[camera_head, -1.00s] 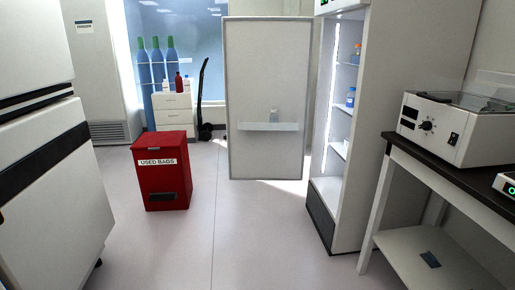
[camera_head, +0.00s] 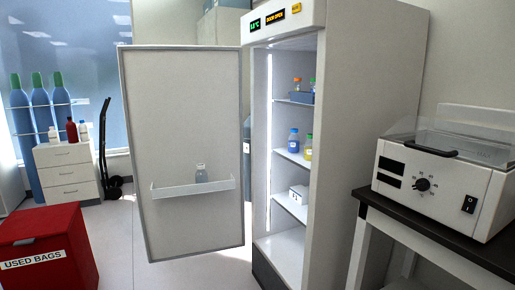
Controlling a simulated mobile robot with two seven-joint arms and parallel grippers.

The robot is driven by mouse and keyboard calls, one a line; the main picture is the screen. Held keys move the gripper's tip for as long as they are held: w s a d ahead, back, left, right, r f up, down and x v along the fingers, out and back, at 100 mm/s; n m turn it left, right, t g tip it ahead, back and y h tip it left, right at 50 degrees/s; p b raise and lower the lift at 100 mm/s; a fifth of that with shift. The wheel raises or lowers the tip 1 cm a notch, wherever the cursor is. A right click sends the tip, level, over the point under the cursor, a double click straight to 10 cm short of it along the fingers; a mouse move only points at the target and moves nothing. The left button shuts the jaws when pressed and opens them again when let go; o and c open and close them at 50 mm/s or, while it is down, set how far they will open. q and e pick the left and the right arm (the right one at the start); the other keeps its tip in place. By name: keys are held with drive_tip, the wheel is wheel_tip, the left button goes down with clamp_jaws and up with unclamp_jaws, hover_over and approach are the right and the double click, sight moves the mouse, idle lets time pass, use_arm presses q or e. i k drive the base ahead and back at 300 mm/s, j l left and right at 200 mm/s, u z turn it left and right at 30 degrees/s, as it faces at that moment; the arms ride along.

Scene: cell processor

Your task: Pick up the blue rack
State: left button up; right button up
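Neither of my grippers shows in the view.
The fridge door (camera_head: 190,120) stands wide open to the left, with a bottle on its door shelf (camera_head: 170,192). A red used-bags bin (camera_head: 45,245) is at the lower left. A dark-topped bench with a white machine (camera_head: 435,185) is at the right. Floor between bin and door is clear.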

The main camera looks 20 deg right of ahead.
sight(307, 98)
drive_tip(key=i+z, duration=0.35)
drive_tip(key=i+j+z, duration=0.25)
drive_tip(key=i+z, duration=0.15)
drive_tip(key=i+j+z, duration=0.35)
drive_tip(key=i+l, duration=0.05)
drive_tip(key=i, duration=0.05)
